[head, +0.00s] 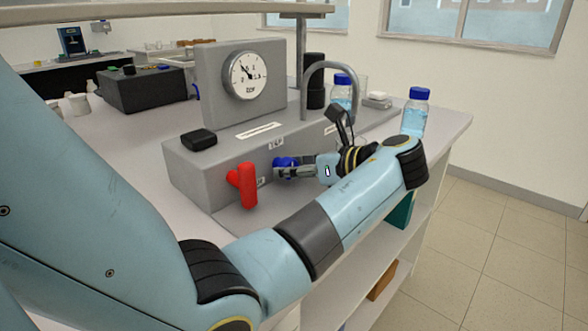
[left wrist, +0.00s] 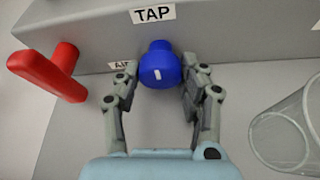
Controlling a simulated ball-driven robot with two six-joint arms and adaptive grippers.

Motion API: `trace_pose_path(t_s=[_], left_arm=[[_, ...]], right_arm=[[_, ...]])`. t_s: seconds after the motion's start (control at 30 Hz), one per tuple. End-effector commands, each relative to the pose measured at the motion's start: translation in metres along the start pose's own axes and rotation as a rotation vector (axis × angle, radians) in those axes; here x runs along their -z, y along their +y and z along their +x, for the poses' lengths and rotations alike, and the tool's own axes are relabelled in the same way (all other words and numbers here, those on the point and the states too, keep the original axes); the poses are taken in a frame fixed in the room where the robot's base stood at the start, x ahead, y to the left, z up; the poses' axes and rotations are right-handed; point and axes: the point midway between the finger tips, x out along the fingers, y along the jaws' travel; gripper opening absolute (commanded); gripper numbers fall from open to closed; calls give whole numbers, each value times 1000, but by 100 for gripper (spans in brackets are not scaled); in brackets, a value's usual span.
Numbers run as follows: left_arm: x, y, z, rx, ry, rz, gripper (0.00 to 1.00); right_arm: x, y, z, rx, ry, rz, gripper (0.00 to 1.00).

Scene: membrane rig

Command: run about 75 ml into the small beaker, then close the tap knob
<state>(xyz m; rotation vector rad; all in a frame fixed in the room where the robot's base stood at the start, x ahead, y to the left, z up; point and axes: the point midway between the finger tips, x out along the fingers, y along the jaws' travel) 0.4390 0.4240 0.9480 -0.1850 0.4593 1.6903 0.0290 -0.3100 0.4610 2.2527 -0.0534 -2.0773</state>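The blue tap knob (head: 287,162) sits on the front face of the grey rig, under a TAP label in the left wrist view, with a white mark on the knob (left wrist: 160,68). My left gripper (head: 284,172) is at the knob. In the left wrist view its fingers (left wrist: 160,72) stand apart, one on each side of the knob; a narrow gap shows on the left, and contact on the right is unclear. A clear glass vessel, possibly the small beaker (left wrist: 283,135), shows empty-looking at the right. My right gripper is not in view.
A red lever handle (head: 246,186) sticks out left of the knob. A dial gauge (head: 247,75) and a bent metal spout (head: 318,68) stand on the rig (head: 205,170). A blue-capped bottle (head: 414,112) stands at the bench's right, near my left wrist.

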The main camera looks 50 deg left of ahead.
Motion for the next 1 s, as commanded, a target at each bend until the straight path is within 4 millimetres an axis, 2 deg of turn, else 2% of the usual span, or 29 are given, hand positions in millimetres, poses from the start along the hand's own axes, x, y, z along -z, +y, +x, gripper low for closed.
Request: trace_pose_path(t_s=[0.03, 0.17, 0.37, 0.53, 0.73, 1.0], left_arm=[[0, 0, 0, 0, 0, 0, 25], [0, 0, 0, -1, 0, 0, 9], [-2, 1, -1, 6, 0, -13, 9], [-4, 2, -2, 29, -1, -68, 9], [-5, 3, -2, 80, 1, -192, 9], [-2, 3, -1, 157, 0, -380, 9]], right_arm=[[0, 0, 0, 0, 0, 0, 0], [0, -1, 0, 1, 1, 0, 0], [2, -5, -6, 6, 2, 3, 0], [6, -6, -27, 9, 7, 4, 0], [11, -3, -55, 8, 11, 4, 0], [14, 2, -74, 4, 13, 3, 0]])
